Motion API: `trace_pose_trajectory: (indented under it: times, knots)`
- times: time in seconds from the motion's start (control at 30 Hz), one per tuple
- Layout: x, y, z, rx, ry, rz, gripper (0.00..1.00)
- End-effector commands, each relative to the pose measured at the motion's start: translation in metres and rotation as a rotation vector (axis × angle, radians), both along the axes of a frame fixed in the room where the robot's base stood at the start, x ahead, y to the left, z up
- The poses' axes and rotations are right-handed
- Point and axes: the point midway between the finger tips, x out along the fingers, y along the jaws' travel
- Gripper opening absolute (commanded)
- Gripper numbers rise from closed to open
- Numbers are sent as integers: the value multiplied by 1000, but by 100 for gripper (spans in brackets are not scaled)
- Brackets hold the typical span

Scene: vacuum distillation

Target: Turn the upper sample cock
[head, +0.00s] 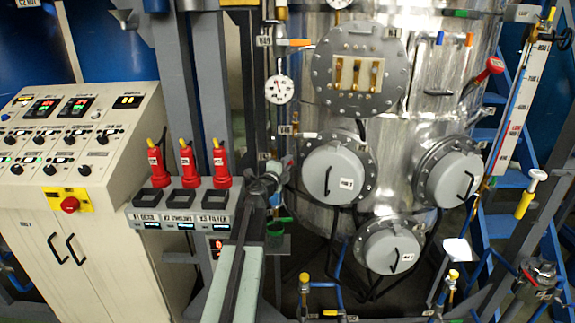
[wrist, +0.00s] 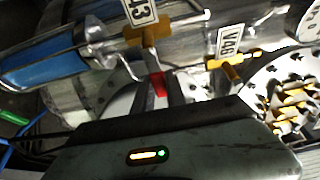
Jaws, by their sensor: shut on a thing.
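My gripper (head: 270,182) is raised in front of the pipework left of the big steel vessel. In the wrist view the fingers (wrist: 158,92) are closed around a small red handle (wrist: 158,84), which looks like the lever of a sample cock. The cock's body is mostly hidden behind my fingers. I cannot tell from the labels whether this is the upper cock. A tag ending in 43 (wrist: 140,12) hangs above it, and a V46 tag (wrist: 229,42) is to its right.
The steel vessel (head: 385,130) with round grey hatches stands to the right. A control cabinet (head: 75,140) and three red-handled units (head: 187,165) are to the left. In the wrist view a blue cylinder (wrist: 45,68) and an orange-brown fitting (wrist: 148,35) lie close to my fingers.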

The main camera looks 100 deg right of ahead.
Motion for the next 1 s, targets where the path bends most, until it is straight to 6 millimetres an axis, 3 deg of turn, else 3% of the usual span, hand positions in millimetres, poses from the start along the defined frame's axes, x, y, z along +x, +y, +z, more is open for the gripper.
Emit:
trace_pose_trajectory:
  times: [0.03, 0.1, 0.47, 0.83, 1.0]
  knots:
    - [-3, -1, 0, -1, -3, -4, 22]
    - [-3, -1, 0, -1, -2, -5, 38]
    - [-2, 3, 1, -1, 0, -6, 38]
    - [27, 59, 1, -1, 0, -5, 38]
    - [34, 70, 1, -1, 0, -5, 38]
